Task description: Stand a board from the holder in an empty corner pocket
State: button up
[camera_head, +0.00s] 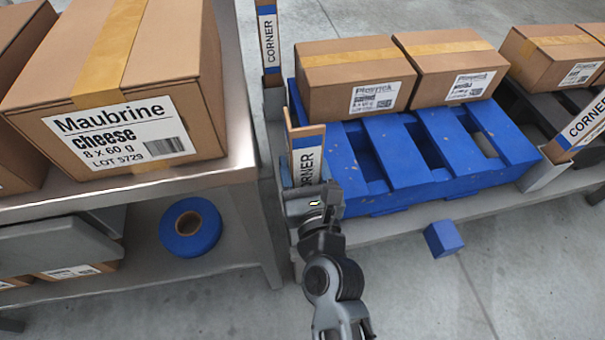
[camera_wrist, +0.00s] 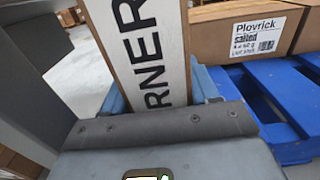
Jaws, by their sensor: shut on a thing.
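My gripper (camera_head: 310,196) is shut on a board (camera_head: 307,154) lettered CORNER, brown-edged with a white face. The board stands about upright at the near left corner of the blue pallet (camera_head: 430,170). The board (camera_wrist: 152,45) rises from the jaws in the wrist view; its lower end is hidden, so I cannot tell whether it sits in a pocket. A second CORNER board (camera_head: 269,38) stands in the far left corner. A third CORNER board (camera_head: 583,126) stands tilted in the picture at the near right corner, in a grey pocket (camera_head: 546,177). I cannot make out the holder.
Plovrick boxes (camera_head: 352,55) stand on the pallet's far part; its near slats are bare. At left, a metal table (camera_head: 215,165) bears a large Maubrine cheese box (camera_head: 125,65). A blue roll (camera_head: 190,222) lies on its lower shelf. A blue block (camera_head: 443,238) is near the front rail.

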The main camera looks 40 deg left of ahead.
jog(key=shift+f, duration=0.3)
jog(key=shift+f, duration=0.1)
jog(key=o, duration=1.4)
jog(key=shift+r, duration=0.25)
jog(key=b+v, duration=0.1)
jog(key=v, duration=1.1)
jog(key=shift+s+f, duration=0.1)
